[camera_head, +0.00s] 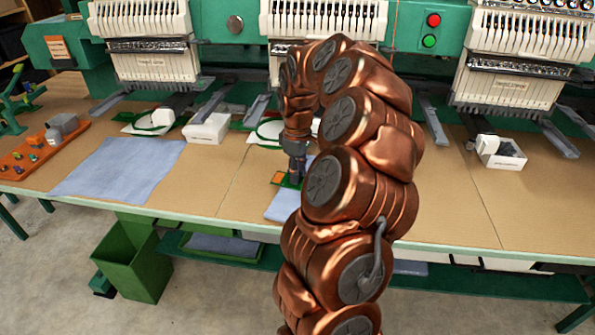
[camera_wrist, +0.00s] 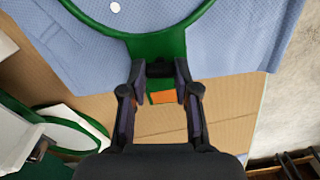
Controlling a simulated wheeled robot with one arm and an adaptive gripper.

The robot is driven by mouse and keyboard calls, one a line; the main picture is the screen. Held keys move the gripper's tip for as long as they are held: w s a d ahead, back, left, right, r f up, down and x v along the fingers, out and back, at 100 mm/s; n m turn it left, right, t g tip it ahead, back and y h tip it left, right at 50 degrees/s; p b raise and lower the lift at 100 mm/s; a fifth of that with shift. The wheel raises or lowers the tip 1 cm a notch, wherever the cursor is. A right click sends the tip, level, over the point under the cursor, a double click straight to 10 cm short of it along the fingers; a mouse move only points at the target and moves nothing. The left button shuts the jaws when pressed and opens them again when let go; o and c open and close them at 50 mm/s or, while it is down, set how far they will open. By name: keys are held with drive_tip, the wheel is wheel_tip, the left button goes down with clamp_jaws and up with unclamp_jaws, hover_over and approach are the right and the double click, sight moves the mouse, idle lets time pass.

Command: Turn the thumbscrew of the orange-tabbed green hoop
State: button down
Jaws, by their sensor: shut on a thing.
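In the wrist view, a green hoop (camera_wrist: 160,45) lies on blue quilted cloth (camera_wrist: 240,35), with only its near arc in frame. An orange tab (camera_wrist: 163,97) shows below its thick clamp end. The dark thumbscrew (camera_wrist: 160,68) sits at this end, between my fingertips. My gripper (camera_wrist: 159,76) is shut on the thumbscrew, one finger on each side. In the head view my gripper (camera_head: 296,176) reaches down to the table over a small orange patch (camera_head: 277,178), and my arm hides most of the hoop.
A second green hoop (camera_wrist: 82,125) lies on white material at lower left in the wrist view. Embroidery machine heads (camera_head: 155,65) line the back. A white box (camera_head: 207,129), an orange board (camera_head: 40,150) and blue cloth (camera_head: 120,168) lie left. The table's right front is clear.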

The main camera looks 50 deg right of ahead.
drive_tip(key=n, duration=0.3)
drive_tip(key=shift+n+p, duration=0.4)
drive_tip(key=n+p, duration=0.1)
drive_tip(key=n, duration=0.2)
drive_tip(key=shift+n, duration=0.3)
drive_tip(key=n+p, duration=0.2)
drive_tip(key=n, duration=0.3)
drive_tip(key=shift+n, duration=0.7)
drive_tip(key=c, duration=0.8)
unclamp_jaws()
drive_tip(key=shift+c, duration=0.2)
